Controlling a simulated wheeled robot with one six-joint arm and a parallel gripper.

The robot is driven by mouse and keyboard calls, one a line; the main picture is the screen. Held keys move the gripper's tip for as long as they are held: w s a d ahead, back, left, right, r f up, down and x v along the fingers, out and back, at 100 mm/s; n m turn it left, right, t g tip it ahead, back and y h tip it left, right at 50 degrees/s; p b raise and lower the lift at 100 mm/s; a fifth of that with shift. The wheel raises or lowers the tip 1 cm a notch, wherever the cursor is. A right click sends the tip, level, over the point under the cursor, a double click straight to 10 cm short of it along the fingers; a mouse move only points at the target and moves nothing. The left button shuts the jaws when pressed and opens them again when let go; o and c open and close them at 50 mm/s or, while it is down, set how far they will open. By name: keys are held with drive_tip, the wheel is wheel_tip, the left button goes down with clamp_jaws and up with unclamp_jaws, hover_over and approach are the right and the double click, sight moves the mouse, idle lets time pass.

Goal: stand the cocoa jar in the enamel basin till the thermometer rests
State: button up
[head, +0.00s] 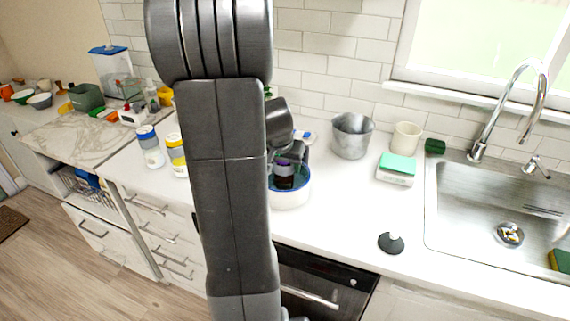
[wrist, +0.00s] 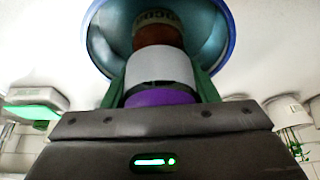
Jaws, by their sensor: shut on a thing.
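The cocoa jar (wrist: 158,66) has a purple lid, a pale band and a brown lower part with partly readable lettering. My gripper (wrist: 160,88) is shut on it, with a finger on each side near the lid. The enamel basin (wrist: 222,38), white outside with a blue rim and teal inside, surrounds the jar's lower end in the wrist view. In the head view the basin (head: 290,199) stands on the counter, partly behind my arm, with the dark jar (head: 284,181) inside its rim. I cannot tell whether the jar touches the bottom. I cannot make out a thermometer.
A metal bucket (head: 351,140), a cream cup (head: 407,138) and a green-topped white box (head: 396,170) stand right of the basin. A black knobbed disc (head: 390,243) lies near the sink (head: 490,225). Blue-lidded (head: 150,148) and yellow-lidded (head: 177,155) jars stand left.

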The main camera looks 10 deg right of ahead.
drive_tip(key=shift+f, duration=0.2)
drive_tip(key=o, duration=1.1)
drive_tip(key=shift+o, duration=0.2)
drive_tip(key=shift+r, duration=0.1)
drive_tip(key=v, duration=1.2)
drive_tip(key=shift+r, duration=0.15)
